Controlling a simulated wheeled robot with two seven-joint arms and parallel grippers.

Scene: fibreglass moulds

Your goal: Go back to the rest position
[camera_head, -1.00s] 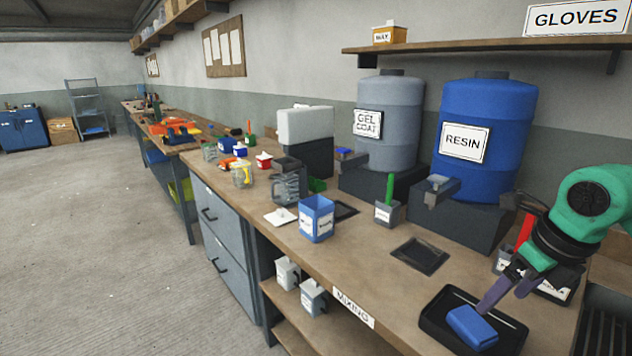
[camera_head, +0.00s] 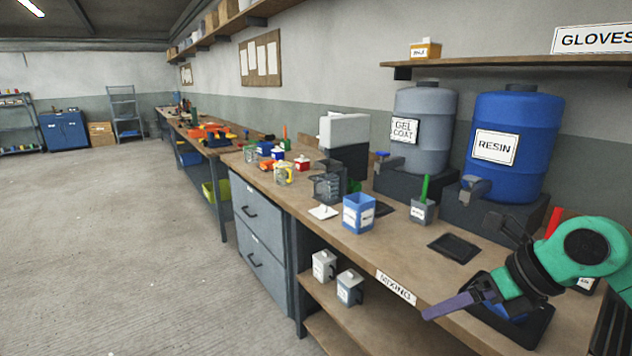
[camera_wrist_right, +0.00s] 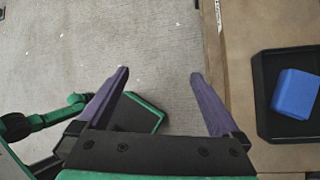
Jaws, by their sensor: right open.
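My right gripper (camera_head: 440,308) is at the lower right of the head view, over the front edge of the bench. In the right wrist view its two purple fingers stand wide apart with nothing between them (camera_wrist_right: 160,74), over the concrete floor. A blue block (camera_wrist_right: 296,93) lies in a black tray (camera_wrist_right: 264,125) to the right of the fingers, apart from them. In the head view the tray (camera_head: 530,335) is partly hidden by my right gripper, and only a little of the block shows. My left gripper is not in view.
The wooden bench (camera_head: 420,265) carries a blue resin drum (camera_head: 515,125), a grey gel coat drum (camera_head: 423,105), a blue container (camera_head: 358,215) and a grey cup (camera_head: 422,211). Grey drawers (camera_head: 260,225) stand below. The floor (camera_head: 130,230) at left is open.

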